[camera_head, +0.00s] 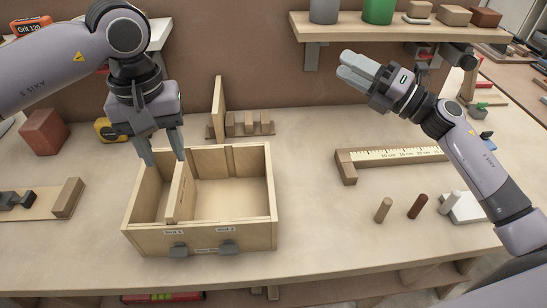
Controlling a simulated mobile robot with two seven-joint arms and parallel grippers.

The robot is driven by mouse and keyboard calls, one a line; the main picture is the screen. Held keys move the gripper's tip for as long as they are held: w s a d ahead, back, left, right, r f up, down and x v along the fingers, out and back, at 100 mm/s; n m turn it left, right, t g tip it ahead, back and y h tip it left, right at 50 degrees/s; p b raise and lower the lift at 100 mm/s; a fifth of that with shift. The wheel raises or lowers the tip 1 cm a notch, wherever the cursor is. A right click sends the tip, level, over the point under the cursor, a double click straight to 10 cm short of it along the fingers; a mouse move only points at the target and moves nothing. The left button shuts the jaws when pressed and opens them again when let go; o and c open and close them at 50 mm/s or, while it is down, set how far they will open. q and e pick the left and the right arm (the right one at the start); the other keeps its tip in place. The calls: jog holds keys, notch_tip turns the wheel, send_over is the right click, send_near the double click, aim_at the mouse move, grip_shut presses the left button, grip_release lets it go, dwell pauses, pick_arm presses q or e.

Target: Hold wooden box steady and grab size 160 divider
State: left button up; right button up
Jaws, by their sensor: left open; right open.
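The wooden box (205,236) stands open-topped on the workbench, with two small labels and two grey clips on its front. One thin divider (181,195) stands inside it, leaving a narrow left compartment and a wide right one. Behind the box, a slotted wooden rack (266,129) holds one upright thin panel (218,98); no size mark is readable on it. My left gripper (162,157) is open, pointing down over the box's left rear, with no object between its fingers. My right gripper (350,70) is open and empty, raised above the bench right of the box, pointing left.
A wooden ruler gauge (346,168) lies right of the box, with several short pegs (383,210) in front of it. A red-brown block (44,132) and a yellow tape measure (108,130) are at the left. A shelf (350,28) hangs at the upper right. Bench between box and pegs is clear.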

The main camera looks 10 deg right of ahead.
jog(key=s+a+n+g+y, duration=0.2)
jog(key=a+n+g, duration=0.6)
jog(key=a+n, duration=0.5)
jog(key=n+g+h, duration=0.7)
jog(key=n+h, duration=0.2)
jog(key=n, duration=0.8)
send_over(270, 184)
jog(key=w+a, duration=0.4)
notch_tip(270, 184, down, 7)
jog(key=d+f+n+h, duration=0.1)
jog(key=n+h, duration=0.1)
jog(key=s+d+f+n+h, duration=0.1)
jog(key=d+f+n+h, duration=0.1)
jog(key=n+h, duration=0.1)
jog(key=d+f+n+h, duration=0.1)
jog(key=n+h, duration=0.1)
jog(key=shift+s+d+f+h, duration=0.2)
jog(key=shift+f+h, duration=0.1)
jog(key=shift+f+n, duration=0.3)
notch_tip(270, 184, down, 7)
jog(key=shift+r, duration=0.2)
